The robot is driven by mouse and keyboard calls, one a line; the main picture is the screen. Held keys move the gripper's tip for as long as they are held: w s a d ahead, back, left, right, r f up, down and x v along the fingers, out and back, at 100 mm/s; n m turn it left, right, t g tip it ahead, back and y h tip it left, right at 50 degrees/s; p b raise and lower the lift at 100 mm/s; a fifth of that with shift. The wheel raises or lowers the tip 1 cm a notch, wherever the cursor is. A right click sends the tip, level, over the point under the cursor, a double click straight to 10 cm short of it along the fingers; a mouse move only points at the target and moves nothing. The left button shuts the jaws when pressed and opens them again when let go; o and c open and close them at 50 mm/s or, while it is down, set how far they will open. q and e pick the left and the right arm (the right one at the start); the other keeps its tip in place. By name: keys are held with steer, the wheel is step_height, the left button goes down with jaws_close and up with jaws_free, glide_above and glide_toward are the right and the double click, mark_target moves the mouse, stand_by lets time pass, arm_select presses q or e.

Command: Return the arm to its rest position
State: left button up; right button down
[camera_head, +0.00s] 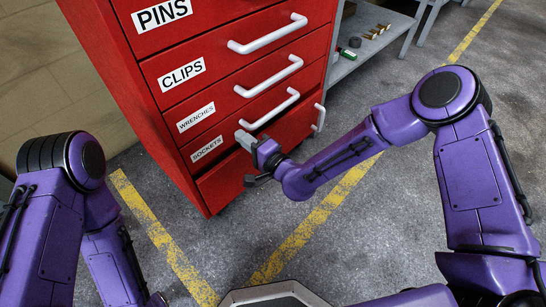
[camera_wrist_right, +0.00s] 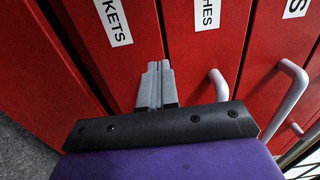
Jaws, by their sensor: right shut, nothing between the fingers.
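My right gripper (camera_head: 245,138) is in front of the red tool cabinet (camera_head: 140,105), near the left end of the handle on the SOCKETS drawer (camera_head: 207,148). In the right wrist view its two grey fingers (camera_wrist_right: 157,68) are together with nothing between them, pointing at the red drawer fronts. I cannot tell whether the fingertips touch the cabinet. My right arm (camera_head: 350,150) reaches in from the right, bent at the elbow. My left arm (camera_head: 55,215) hangs at the lower left; its gripper does not show.
The drawers labelled PINS, CLIPS (camera_head: 181,73) and WRENCHES (camera_head: 196,117) have grey bar handles. A grey shelf (camera_head: 350,65) with small parts stands behind at the right. Yellow lines (camera_head: 318,215) mark the grey floor, which is clear between my arms and the cabinet.

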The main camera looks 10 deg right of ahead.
steer(key=v, duration=0.8)
steer(key=shift+p, duration=0.4)
steer(key=shift+d+f, duration=0.1)
steer(key=shift+f, duration=0.05)
steer(key=s+d+f+n+g+h, duration=0.1)
steer(key=s+d+f+g+h, duration=0.3)
steer(key=f, duration=0.4)
steer(key=s+d+f+n+g+h, duration=0.1)
steer(key=s+d+f+g+h, duration=0.15)
steer(key=s+d+f, duration=0.4)
steer(key=s+d+f+n+g+h, duration=0.1)
steer(key=s+d+f+g+h, duration=0.1)
steer(key=s+d+f+h, duration=0.4)
steer(key=s+d+f+n+g+h, duration=0.1)
steer(key=s+d+g, duration=0.2)
steer(key=s+d, duration=0.6)
step_height(320, 180, up, 25)
steer(key=s+p, duration=0.1)
steer(key=p, duration=2.4)
steer(key=shift+s+a, duration=0.35)
steer(key=shift+a, duration=0.05)
